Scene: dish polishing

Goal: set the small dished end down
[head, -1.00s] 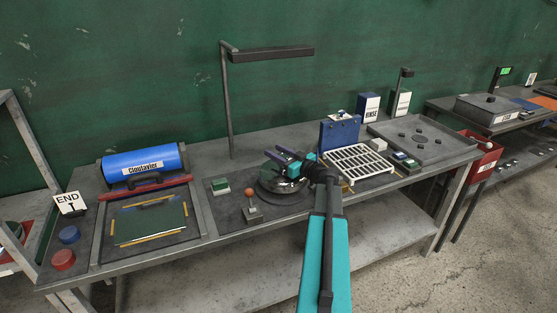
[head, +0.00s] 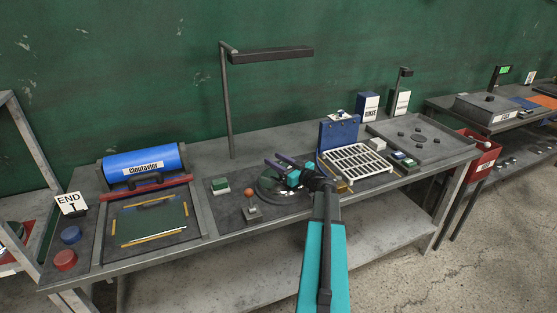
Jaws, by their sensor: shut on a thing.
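My gripper (head: 279,166) is over the round black polishing station (head: 268,187) in the middle of the bench. Its purple fingers are shut on the small dished end, which is mostly hidden by the fingers and the wrist. I cannot tell whether the piece touches anything below it.
A joystick with an orange ball (head: 250,202) and a green button box (head: 221,187) stand close left of the station. A white rack (head: 358,164) and a grey tray (head: 440,143) are to the right. A lamp post (head: 228,105) rises behind. A blue cylinder (head: 143,163) lies at left.

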